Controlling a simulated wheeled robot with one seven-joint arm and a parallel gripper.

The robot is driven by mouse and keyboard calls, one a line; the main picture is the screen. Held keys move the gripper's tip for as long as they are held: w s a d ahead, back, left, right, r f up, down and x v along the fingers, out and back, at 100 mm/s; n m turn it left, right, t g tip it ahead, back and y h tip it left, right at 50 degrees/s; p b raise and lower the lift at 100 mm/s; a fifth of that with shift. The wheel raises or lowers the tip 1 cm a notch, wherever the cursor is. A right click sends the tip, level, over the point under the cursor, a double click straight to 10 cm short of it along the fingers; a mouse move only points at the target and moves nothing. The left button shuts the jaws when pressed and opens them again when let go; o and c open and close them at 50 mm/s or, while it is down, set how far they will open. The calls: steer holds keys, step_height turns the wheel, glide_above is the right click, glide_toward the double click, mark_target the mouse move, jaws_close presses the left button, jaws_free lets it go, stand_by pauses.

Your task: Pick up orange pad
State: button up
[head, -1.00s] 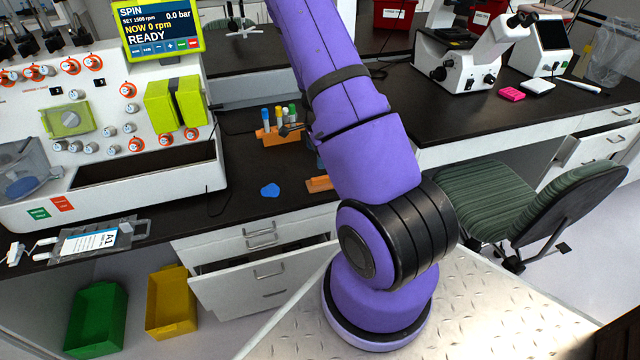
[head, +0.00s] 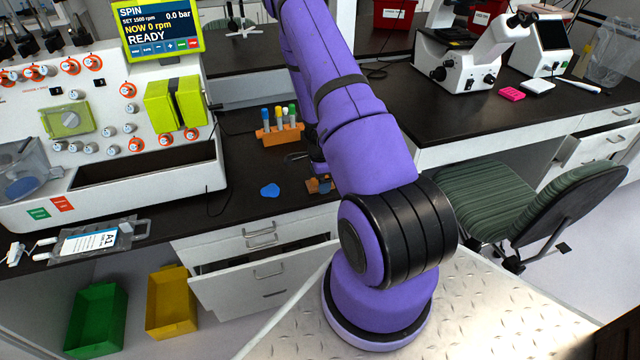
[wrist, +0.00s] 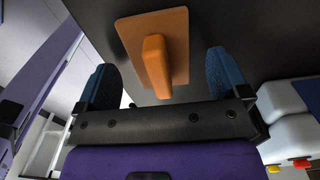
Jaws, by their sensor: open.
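The orange pad (wrist: 178,38) shows in the wrist view as a flat orange plate with a raised orange handle (wrist: 156,65) on it. It lies on the dark bench top. In the head view a small part of the pad (head: 313,186) shows near the front edge of the bench, the rest hidden behind my arm. My gripper (wrist: 162,80) is open, with one blue-padded finger on each side of the handle in the wrist view. I cannot tell whether the fingers reach down beside the handle. In the head view the gripper is mostly hidden by my arm.
An orange rack (head: 280,134) with several coloured-cap tubes stands behind the pad. A blue flat piece (head: 270,190) lies to its left. The white processor (head: 130,130) stands further left. An open drawer (head: 265,272) juts out below the bench edge.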

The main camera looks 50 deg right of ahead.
steer(key=shift+f, duration=0.4)
steer(key=c, duration=1)
steer(key=shift+r, duration=0.1)
steer(key=shift+r, duration=0.75)
steer(key=shift+s+d+r, duration=0.1)
steer(key=shift+s+r, duration=0.05)
steer(key=shift+r, duration=0.35)
steer(key=shift+s+d+r, duration=0.1)
steer(key=shift+r, duration=0.4)
steer(key=s+d+r, duration=0.1)
steer(key=s+d, duration=0.7)
steer(key=s, duration=0.5)
steer(key=shift+d+r, duration=0.15)
steer(key=shift+d, duration=0.05)
